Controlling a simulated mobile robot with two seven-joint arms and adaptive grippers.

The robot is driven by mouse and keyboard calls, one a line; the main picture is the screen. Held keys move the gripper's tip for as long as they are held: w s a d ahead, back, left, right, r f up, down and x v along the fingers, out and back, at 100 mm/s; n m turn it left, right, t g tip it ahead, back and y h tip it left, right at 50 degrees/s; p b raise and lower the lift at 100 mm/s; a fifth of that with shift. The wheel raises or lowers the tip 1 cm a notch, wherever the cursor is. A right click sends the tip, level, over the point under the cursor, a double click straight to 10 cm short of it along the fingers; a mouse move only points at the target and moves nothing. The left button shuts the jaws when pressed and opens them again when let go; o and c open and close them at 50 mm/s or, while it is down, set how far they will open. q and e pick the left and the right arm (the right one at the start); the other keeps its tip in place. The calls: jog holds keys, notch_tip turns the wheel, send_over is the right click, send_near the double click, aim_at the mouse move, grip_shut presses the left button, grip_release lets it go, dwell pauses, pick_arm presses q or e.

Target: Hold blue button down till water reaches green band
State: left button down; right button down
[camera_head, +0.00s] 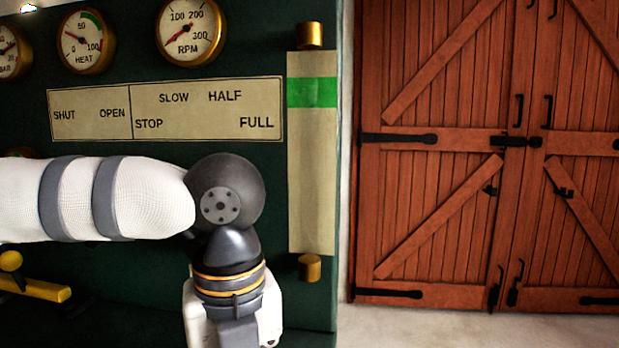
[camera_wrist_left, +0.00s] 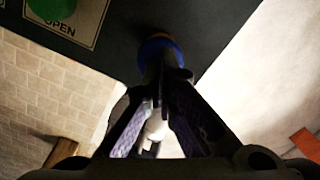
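The blue button (camera_wrist_left: 152,49) shows in the left wrist view on the dark panel, partly hidden behind my left gripper's fingertips. My left gripper (camera_wrist_left: 164,74) has its fingers converging, with the tips together in front of the button. The tips overlap the button in the picture; I cannot tell whether they press it. In the head view my left arm crosses the panel, and its gripper and the blue button do not show. The tall pale water gauge (camera_head: 312,180) has a green band (camera_head: 312,92) near its top. I cannot make out a water level. My right gripper is not in view.
A label plate (camera_head: 200,108) reads SHUT, OPEN, STOP, SLOW, HALF and FULL. Dials, including HEAT (camera_head: 84,42) and RPM (camera_head: 189,30), sit above it. A yellow lever (camera_head: 38,289) is at lower left. A green knob (camera_wrist_left: 50,8) shows by OPEN. Red doors (camera_head: 450,200) stand right.

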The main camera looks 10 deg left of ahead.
pick_arm(q)
jog(key=shift+f, duration=1.35)
dwell(6.7)
